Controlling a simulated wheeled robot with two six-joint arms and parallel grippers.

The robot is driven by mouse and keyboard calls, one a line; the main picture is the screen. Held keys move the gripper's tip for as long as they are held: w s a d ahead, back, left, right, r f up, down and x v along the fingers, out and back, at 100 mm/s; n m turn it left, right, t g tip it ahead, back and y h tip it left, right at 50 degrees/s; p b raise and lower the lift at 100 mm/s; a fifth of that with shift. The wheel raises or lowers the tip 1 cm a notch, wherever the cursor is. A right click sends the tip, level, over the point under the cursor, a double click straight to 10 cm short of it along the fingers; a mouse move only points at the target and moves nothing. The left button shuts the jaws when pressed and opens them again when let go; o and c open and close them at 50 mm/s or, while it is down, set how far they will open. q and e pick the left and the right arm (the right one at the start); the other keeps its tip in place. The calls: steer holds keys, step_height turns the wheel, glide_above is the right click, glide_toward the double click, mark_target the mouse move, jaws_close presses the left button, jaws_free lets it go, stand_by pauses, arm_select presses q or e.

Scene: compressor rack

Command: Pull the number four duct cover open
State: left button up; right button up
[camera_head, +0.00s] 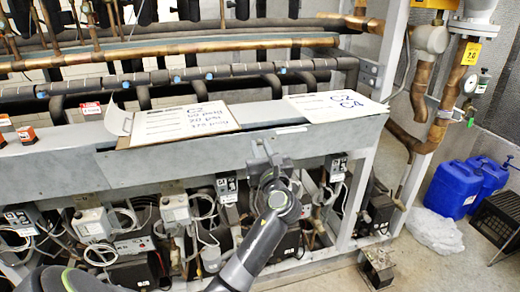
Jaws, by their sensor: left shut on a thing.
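A long grey metal duct (200,158) runs across the front of the rack, and its front face is made of flat cover panels. My left gripper (266,157) is at the duct's front, shut on the lower edge of a duct cover (318,136). The gripper hides the part it grips. The cover looks in line with the rest of the duct; I cannot tell whether it has shifted. I cannot read a duct number four on the panels. My right gripper is not in view.
Handwritten cards (185,124) and (338,105) lie on top of the duct. Cables and grey control boxes (95,223) hang below it. A blue jug (452,190) and a plastic bag (434,230) stand on the floor at right, near vertical copper pipes (447,95).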

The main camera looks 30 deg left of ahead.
arm_select(q)
steer(key=shift+f, duration=0.1)
steer(key=shift+s+d+f+b, duration=0.25)
steer(key=shift+f+b, duration=0.1)
steer(key=shift+b, duration=0.45)
steer(key=shift+s+d+f+t+b, duration=0.15)
steer(key=shift+s+d+t+b, duration=0.2)
steer(key=shift+b, duration=0.3)
steer(key=shift+d+y, duration=0.1)
steer(key=shift+y, duration=0.3)
